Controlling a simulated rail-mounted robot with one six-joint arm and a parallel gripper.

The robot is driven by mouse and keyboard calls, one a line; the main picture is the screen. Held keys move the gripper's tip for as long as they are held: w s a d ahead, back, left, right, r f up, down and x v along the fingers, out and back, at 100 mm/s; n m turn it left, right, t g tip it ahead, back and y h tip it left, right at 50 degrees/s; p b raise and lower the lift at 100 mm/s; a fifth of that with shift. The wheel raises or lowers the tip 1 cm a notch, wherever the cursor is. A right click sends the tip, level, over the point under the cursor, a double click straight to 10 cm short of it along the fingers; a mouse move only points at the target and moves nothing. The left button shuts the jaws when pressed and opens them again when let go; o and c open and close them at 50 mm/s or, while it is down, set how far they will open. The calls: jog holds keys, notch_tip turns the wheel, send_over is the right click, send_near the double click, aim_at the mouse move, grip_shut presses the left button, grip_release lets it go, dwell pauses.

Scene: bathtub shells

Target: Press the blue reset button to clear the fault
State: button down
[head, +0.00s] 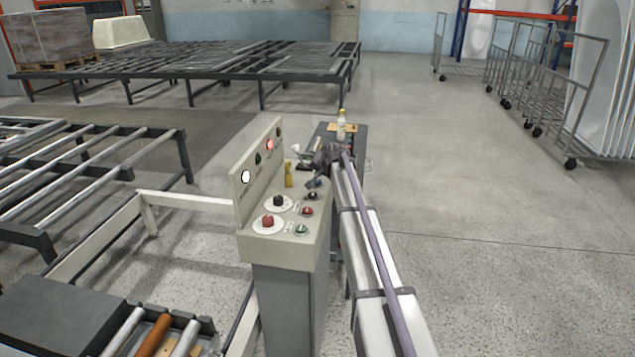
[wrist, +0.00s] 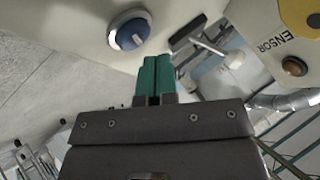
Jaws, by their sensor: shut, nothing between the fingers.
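The blue button (wrist: 131,34), a dark blue cap in a pale ring, shows at the top of the wrist view on a cream panel. My gripper (wrist: 154,62) has its two green fingertips pressed together and empty. The tips appear just below and right of the button in that view, apart from it in the picture; the depth gap is hard to judge. In the head view my gripper is over the right side of the cream control console (head: 247,241), and I cannot clearly pick out the blue button there.
The console carries a red mushroom button (head: 268,222), a black knob (head: 279,201), a green button (head: 302,230) and a lit red lamp (head: 270,145) on its upright panel. A bottle (head: 341,124) stands behind. A yellow label (wrist: 297,14) shows in the wrist view. Open floor lies right.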

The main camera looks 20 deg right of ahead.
aim_at(319, 181)
jog(key=shift+f, duration=0.1)
jog(key=shift+f+b, duration=0.3)
jog(key=shift+b, duration=0.1)
jog(key=shift+f+b, duration=0.45)
jog(key=shift+b, duration=0.05)
dwell(0.6)
jog(key=shift+r, duration=0.15)
jog(key=shift+r+p, duration=0.7)
jog(key=shift+p, duration=0.2)
notch_tip(319, 181, up, 5)
jog(key=p, duration=0.5)
jog(key=shift+r, duration=0.1)
dwell(0.3)
